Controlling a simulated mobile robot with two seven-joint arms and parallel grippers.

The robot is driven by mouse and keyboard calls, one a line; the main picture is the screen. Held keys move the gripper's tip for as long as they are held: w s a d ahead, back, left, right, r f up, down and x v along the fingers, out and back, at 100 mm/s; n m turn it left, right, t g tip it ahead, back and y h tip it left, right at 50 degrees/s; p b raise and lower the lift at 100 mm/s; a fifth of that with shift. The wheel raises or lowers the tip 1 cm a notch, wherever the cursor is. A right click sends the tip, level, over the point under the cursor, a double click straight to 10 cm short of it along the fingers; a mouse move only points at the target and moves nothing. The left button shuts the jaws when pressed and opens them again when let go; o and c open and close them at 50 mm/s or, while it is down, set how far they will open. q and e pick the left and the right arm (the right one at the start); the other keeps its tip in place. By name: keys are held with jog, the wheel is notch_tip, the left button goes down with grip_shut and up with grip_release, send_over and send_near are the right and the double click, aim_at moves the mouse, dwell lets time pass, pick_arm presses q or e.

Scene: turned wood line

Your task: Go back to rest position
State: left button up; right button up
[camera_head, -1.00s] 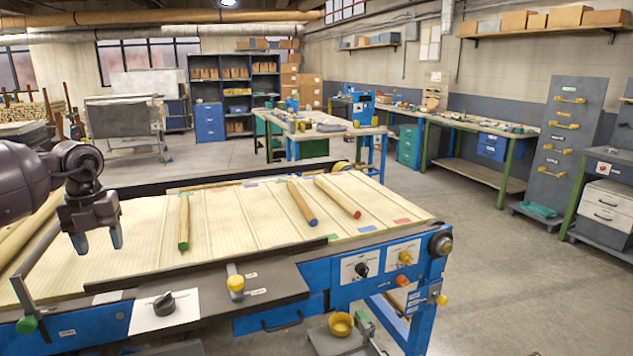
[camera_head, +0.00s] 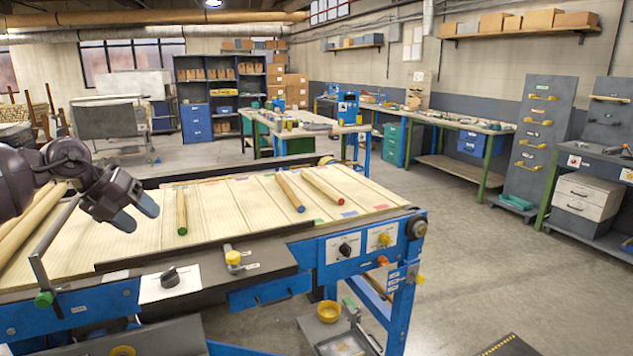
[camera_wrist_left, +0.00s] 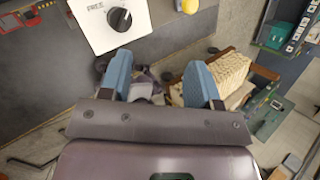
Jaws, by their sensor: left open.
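My left gripper (camera_head: 137,213) is open and empty in the head view, raised over the left part of the slatted wooden bed of the blue workbench. Its two blue fingertips also show in the left wrist view (camera_wrist_left: 160,82), spread apart with nothing between them. On the bed, a green-ended wooden rod (camera_head: 181,212) lies to the right of the gripper and apart from it. A blue-ended rod (camera_head: 290,192) and a red-ended rod (camera_head: 324,187) lie farther right. My right gripper is not in view.
The workbench's blue frame (camera_head: 270,291) carries a black knob (camera_head: 170,277) and a yellow knob (camera_head: 233,257) along the near edge. A yellow bowl (camera_head: 328,311) sits low beneath it. Open floor (camera_head: 480,270) lies to the right.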

pick_arm(q)
jog(key=w+d+f+n+t+h, duration=0.15)
jog(key=d+n+t+h, duration=0.65)
jog(key=d, duration=1)
jog(key=s+a+f+n+t+y, duration=0.2)
jog(key=s+f+n+y, duration=0.35)
jog(key=f+n, duration=0.5)
jog(key=s+a+f+n+t+y, duration=0.1)
jog(key=s+f+n+y, duration=0.45)
jog(key=f, duration=0.75)
jog(key=s+a+f+n+g+y, duration=0.1)
jog(key=s+f+n, duration=0.3)
jog(key=s+f, duration=0.4)
jog(key=s+a+f+n+g+y, duration=0.1)
jog(key=s+a+f+n+g, duration=0.1)
jog(key=s+f, duration=0.6)
jog(key=s+n+g, duration=0.1)
jog(key=s+n, duration=0.1)
jog(key=s, duration=0.4)
jog(key=shift+s+f+n+y, duration=0.15)
jog(key=shift+s+n+y, duration=0.15)
jog(key=shift+c, duration=0.3)
